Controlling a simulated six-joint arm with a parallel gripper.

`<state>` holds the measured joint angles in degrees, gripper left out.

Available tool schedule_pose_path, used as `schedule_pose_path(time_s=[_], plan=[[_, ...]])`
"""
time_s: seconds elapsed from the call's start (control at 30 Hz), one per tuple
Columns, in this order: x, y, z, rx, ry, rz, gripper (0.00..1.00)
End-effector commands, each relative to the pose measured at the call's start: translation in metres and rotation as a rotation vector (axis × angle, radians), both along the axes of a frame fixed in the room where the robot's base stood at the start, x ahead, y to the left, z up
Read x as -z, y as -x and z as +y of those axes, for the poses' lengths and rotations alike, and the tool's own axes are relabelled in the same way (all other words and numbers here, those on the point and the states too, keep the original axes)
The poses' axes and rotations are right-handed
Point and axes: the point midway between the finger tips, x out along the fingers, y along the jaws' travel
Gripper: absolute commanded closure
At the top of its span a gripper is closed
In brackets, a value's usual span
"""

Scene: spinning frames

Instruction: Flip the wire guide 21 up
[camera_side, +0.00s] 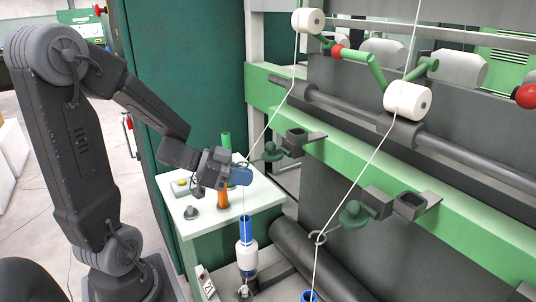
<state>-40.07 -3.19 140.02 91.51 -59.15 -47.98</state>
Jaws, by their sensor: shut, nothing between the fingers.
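My gripper (240,175) is shut and empty, with blue fingertips, above the front part of the small white table. A wire guide with a green round body (268,152) sits on the green rail just right of the gripper, its thin wire end close to the fingertips. Whether they touch I cannot tell. A second green wire guide (352,212) sits lower right, its curled wire loop (318,237) beside the white yarn.
White bobbins (408,101) hang on green arms above, with yarns running down past the guides. The white table (262,195) bears an orange and a green spool. A blue-and-white bobbin (246,250) stands below the gripper. The green rail (345,155) crosses behind.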

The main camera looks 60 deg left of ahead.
Motion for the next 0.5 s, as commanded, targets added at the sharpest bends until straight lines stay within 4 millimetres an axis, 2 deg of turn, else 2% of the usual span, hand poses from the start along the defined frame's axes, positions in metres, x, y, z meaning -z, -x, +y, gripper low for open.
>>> schedule_pose_path(time_s=[0.5], plan=[[-0.01,-0.0001,0.0,0.0,-0.001,0.0,1.0]])
